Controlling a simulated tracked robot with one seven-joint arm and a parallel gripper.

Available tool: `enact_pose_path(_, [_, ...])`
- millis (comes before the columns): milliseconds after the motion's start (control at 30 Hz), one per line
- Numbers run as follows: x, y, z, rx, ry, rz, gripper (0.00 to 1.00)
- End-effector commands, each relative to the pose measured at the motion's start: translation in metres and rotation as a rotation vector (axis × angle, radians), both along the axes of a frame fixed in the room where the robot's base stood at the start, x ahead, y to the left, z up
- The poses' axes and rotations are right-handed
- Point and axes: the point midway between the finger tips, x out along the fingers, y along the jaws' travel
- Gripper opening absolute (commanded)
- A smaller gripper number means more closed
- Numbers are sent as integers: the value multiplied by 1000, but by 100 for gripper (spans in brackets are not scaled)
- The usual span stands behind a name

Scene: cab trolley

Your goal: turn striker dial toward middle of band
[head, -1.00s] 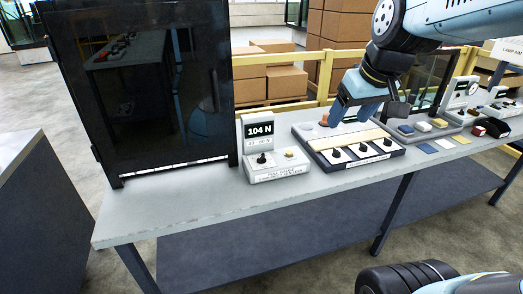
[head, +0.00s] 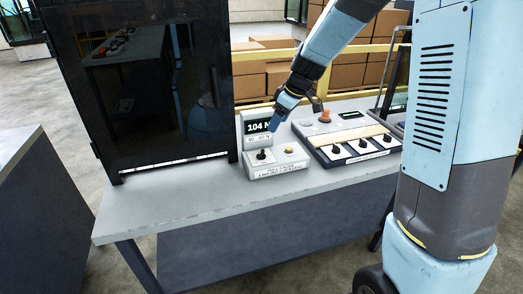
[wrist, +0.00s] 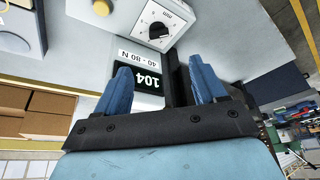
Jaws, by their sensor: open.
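The striker unit (head: 281,166) is a pale box with an upright display (head: 258,127) reading 104 N. A label under the display in the wrist view reads 40 - 80 N. The black striker dial (head: 262,155) sits on the box's top, beside a yellow button (head: 290,149). In the wrist view the dial (wrist: 158,31) lies beyond the fingertips, with scale marks around it. My gripper (head: 274,123) is above the unit, in front of the display's right side. In the wrist view its blue fingers (wrist: 160,75) are apart, with nothing between them and no contact with the dial.
A tall black glossy screen (head: 140,95) stands to the left. The bench front (head: 170,195) is clear. Cardboard boxes (head: 262,80) are behind a yellow rail.

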Motion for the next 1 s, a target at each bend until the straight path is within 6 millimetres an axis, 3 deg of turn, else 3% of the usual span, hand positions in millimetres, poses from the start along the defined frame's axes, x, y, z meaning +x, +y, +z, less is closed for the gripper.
enact_pose_path(367, [13,13,-30,1,0,37,70])
enact_pose_path(1000, [32,48,-125,1,1,36,70])
